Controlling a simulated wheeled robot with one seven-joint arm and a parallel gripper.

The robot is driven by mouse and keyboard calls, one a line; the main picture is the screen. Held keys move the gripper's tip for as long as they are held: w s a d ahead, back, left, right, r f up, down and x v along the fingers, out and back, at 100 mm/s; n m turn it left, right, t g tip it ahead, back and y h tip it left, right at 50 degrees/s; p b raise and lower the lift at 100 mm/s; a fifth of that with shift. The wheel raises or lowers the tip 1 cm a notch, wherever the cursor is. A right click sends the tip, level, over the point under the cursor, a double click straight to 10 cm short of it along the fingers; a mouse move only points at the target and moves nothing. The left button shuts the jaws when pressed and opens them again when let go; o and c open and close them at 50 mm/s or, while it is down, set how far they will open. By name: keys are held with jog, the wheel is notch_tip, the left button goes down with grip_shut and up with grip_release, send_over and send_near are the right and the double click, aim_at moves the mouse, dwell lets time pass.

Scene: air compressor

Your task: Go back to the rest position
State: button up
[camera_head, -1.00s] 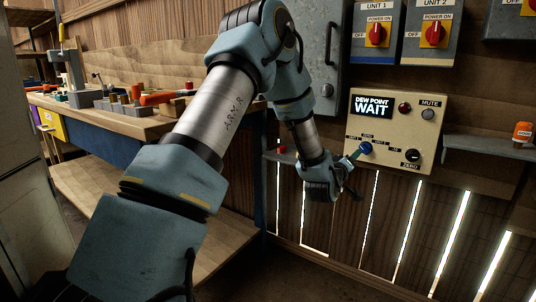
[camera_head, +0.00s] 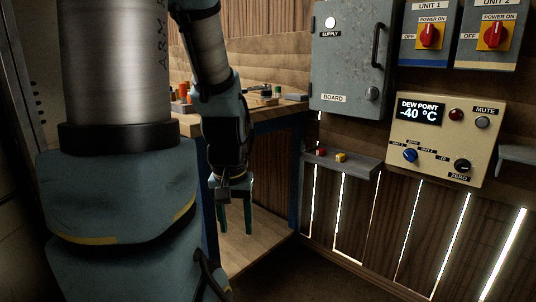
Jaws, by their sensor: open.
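My gripper (camera_head: 235,212) hangs at the end of my arm, left of the middle of the head view, pointing down. Its two teal fingers are apart with nothing visible between them. It is in front of the lower shelf of the workbench, apart from the beige panel. The beige dew point panel (camera_head: 447,148) on the wall at the right reads "-40 °C". Its blue knob (camera_head: 410,155) stands free of my gripper. My upper arm fills the left of the view.
A workbench (camera_head: 270,113) with small items stands behind my arm. A grey cabinet (camera_head: 345,75) and two red power switches (camera_head: 429,36) (camera_head: 493,36) are on the wall. A small shelf (camera_head: 345,166) holds a red and a yellow piece. Floor in front of the slatted wall is clear.

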notch_tip(320, 180, up, 20)
jog(key=p, duration=1.8)
jog(key=shift+w+d+p, duration=0.15)
jog(key=shift+w+p, duration=0.15)
jog(key=shift+f, duration=0.15)
dwell(2.6)
